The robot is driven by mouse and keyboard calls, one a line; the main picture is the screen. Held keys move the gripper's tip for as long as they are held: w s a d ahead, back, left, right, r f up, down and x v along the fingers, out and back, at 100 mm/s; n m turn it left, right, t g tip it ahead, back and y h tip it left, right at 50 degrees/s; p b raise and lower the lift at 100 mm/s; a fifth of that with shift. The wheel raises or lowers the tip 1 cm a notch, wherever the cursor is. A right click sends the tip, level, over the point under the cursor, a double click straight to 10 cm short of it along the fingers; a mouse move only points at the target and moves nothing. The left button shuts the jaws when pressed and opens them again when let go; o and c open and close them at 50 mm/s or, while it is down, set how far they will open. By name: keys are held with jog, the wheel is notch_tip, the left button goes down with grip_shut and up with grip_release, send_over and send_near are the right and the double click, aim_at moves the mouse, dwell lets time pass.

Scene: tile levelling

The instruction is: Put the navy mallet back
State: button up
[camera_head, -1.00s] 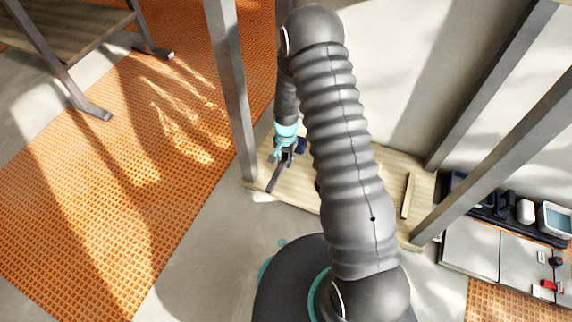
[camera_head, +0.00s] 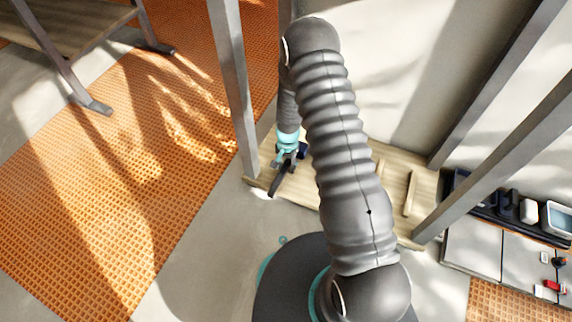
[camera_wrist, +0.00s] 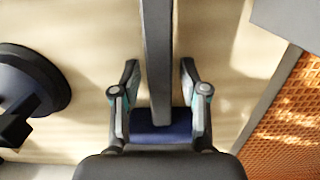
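The navy mallet has a navy head and a long dark grey handle. In the wrist view its head (camera_wrist: 161,132) sits between my fingers, which touch it on both sides, and its handle runs straight up the picture. My gripper (camera_wrist: 160,95) is shut on the head. In the head view my gripper (camera_head: 287,160) is by the left end of the low wooden platform (camera_head: 308,188). The mallet's handle (camera_head: 280,180) points down-left, past the platform's front edge. Part of the platform is hidden behind my arm.
A grey post (camera_head: 236,90) stands close left of my gripper. Sloping grey beams (camera_head: 492,160) stand at the right. Orange grating (camera_head: 130,190) covers the left floor, and bare floor (camera_head: 210,255) is clear in front.

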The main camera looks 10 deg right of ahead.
aim_at(287, 162)
notch_tip(287, 162, up, 12)
jog(key=p, duration=0.1)
jog(key=shift+w+d+p, duration=0.2)
jog(key=shift+w+p, duration=0.15)
dwell(0.4)
dwell(0.4)
